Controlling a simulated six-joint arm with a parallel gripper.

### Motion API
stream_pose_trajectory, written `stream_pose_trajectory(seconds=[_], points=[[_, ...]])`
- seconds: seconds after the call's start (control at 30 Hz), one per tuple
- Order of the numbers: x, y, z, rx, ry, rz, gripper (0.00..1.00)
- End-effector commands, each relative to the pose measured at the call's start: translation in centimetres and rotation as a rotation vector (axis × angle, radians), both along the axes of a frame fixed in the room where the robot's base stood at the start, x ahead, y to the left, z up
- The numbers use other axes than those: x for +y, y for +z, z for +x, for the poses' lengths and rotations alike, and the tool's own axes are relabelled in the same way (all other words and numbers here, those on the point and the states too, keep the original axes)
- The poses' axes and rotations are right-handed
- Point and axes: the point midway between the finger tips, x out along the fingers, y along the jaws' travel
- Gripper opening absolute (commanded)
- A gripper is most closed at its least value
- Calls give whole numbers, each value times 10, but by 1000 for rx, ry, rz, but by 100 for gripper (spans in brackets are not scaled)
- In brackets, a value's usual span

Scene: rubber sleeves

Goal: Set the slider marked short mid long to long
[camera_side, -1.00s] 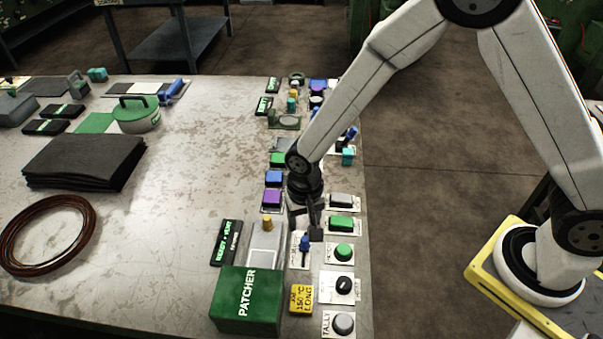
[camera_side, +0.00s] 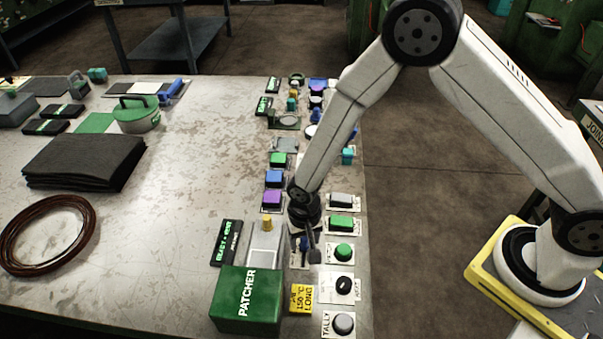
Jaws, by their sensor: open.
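The PATCHER box (camera_side: 247,301) and a dark display (camera_side: 227,243) stand to the left. A green button (camera_side: 343,252), a black dial (camera_side: 343,285) and a grey TALLY button (camera_side: 343,323) line the right. Purple (camera_side: 272,198) and blue (camera_side: 273,178) buttons sit behind.

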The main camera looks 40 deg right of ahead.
Motion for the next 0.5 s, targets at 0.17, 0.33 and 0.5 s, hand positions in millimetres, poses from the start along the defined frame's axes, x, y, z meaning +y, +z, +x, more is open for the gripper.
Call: stream_pose_trajectory(seconds=[0.17,0.33,0.5], points=[[0,0,0,0,0,0,62],[0,0,0,0,0,0,24],[0,0,0,0,0,0,0]])
